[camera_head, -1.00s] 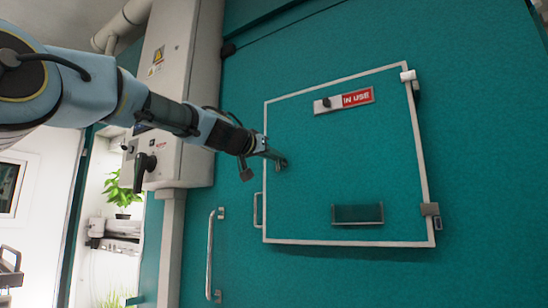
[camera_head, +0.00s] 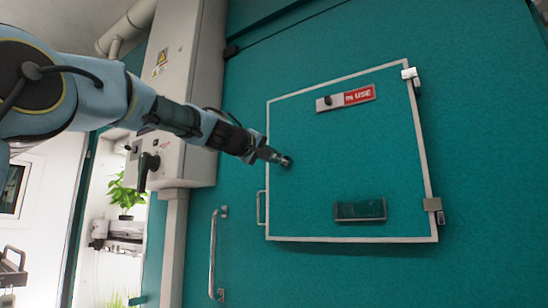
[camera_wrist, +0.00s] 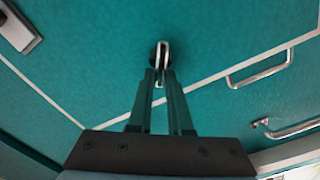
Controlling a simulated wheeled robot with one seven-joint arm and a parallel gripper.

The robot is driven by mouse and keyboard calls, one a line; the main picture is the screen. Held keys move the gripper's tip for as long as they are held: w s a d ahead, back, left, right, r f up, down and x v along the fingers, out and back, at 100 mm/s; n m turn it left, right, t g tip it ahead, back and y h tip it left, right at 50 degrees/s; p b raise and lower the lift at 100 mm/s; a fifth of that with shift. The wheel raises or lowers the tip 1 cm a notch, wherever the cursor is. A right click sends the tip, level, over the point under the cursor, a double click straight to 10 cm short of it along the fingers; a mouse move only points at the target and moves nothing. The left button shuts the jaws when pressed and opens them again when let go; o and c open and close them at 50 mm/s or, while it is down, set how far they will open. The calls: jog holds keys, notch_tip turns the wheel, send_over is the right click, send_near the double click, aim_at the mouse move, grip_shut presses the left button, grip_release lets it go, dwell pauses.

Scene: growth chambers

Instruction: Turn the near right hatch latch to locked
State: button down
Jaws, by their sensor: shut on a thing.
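The hatch (camera_head: 340,180) is a teal panel with a pale frame on the teal chamber wall. Its latch is a small metal part near the hatch's left edge (camera_head: 287,161). In the wrist view the latch (camera_wrist: 162,52) shows as a metal loop on a dark round base. My gripper (camera_head: 276,156) reaches it from the left; in the wrist view its two fingers (camera_wrist: 160,80) are shut on the latch, one on each side. The fingers hide part of the latch in the head view.
A red "IN USE" sign (camera_head: 359,95) with a dark knob is on the hatch top. A flat box (camera_head: 360,211) is lower down. Hinges are on the right edge. A hatch handle (camera_head: 261,208) and a longer door handle (camera_head: 214,254) are at left. A grey cabinet (camera_head: 188,100) stands behind my arm.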

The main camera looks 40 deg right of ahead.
jog(key=n, duration=0.6)
jog(key=shift+w+f+n, duration=0.15)
jog(key=shift+f+n, duration=0.15)
jog(key=shift+f, duration=0.1)
dwell(0.4)
jog(key=c, duration=0.8)
grip_release()
jog(key=shift+c, duration=0.2)
jog(key=b+v, duration=0.5)
jog(key=v, duration=0.6)
jog(key=shift+w+f, duration=0.1)
